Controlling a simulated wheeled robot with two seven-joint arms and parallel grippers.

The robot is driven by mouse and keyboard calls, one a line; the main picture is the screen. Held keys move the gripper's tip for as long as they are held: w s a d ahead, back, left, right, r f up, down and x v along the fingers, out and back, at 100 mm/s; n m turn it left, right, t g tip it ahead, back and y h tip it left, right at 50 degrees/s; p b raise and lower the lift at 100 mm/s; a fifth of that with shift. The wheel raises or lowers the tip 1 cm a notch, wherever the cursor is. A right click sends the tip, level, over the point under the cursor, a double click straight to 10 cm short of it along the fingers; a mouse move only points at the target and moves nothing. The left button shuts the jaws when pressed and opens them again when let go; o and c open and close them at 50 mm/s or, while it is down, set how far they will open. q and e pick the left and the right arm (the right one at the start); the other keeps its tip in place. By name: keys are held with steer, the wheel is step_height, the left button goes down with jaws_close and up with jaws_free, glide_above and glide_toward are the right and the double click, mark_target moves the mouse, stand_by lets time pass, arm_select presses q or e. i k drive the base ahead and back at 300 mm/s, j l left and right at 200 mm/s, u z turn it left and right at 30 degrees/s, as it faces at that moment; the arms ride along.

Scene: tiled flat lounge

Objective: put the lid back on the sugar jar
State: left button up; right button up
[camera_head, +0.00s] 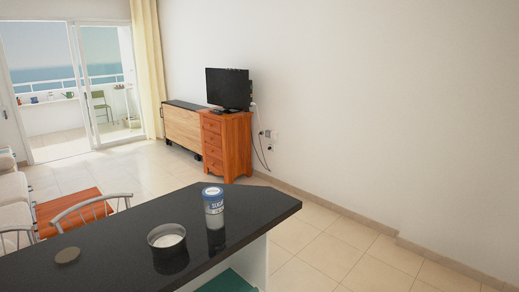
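A white and blue canister (214,208) with lettering that seems to read "SUGAR" stands upright on the dark counter (120,232), near its far edge. Neither of my grippers is in view.
Metal-backed chairs (92,206) and an orange-brown table (75,208) stand beyond the counter at left. A wooden drawer unit (226,143) with a television (228,88) stands by the wall. Open tiled floor (330,245) lies right of the counter. The counter around the objects is clear.

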mark_target(213, 210)
steer(key=i+u, duration=0.25)
steer(key=i, duration=0.65)
